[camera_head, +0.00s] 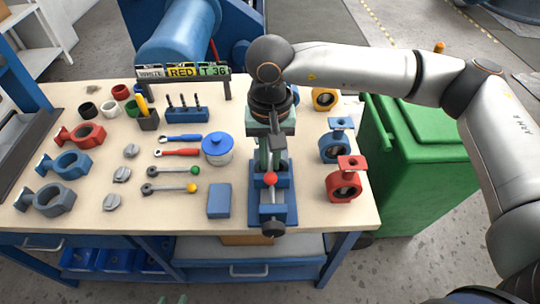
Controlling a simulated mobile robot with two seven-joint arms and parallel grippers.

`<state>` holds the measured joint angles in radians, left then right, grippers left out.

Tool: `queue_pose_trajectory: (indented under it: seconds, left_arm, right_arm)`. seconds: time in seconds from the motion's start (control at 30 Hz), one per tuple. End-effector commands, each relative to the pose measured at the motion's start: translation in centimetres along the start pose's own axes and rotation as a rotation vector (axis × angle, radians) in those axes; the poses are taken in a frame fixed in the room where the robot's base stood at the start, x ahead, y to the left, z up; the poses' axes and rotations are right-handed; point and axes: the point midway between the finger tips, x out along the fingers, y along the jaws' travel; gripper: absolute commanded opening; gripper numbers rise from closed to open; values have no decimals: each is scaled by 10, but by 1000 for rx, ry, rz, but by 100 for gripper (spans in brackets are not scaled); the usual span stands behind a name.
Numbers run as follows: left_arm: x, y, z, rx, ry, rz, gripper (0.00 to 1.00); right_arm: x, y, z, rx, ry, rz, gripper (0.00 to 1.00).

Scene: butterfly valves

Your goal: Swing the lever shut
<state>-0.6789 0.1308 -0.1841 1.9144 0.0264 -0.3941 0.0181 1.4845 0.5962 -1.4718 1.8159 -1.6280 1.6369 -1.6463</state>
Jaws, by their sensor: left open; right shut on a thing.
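A lever with a red ball knob (270,179) shows at the blue vise (271,213) near the front middle of the bench. My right gripper (270,158) reaches down over the vise from behind. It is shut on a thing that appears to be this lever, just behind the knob. The gripper hides most of the lever and the valve part beneath, so I cannot tell the lever's angle. Only the greenish fingertips of my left gripper (172,299) show at the bottom edge. They are apart and empty, in front of the bench.
The bench (115,215) holds loose levers with green (194,170) and yellow (191,188) knobs, a blue-lidded pot (217,148), a blue block (219,200) and valve bodies at both sides. A green bin (420,160) stands at the right.

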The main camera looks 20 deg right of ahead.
Motion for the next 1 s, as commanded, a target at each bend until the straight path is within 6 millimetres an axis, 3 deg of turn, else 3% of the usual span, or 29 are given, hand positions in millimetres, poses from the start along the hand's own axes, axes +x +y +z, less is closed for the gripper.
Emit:
queue_pose_trajectory:
  seconds: [0.37, 1.0]
  left_arm:
    - [2, 0, 3, 0, 0, 0, 50]
    - [20, -2, 22, 0, 0, 0, 50]
  right_arm:
    - [1, 2, 0, -16, 1, 0, 0]
    - [2, 26, -3, -275, 0, 2, 0]
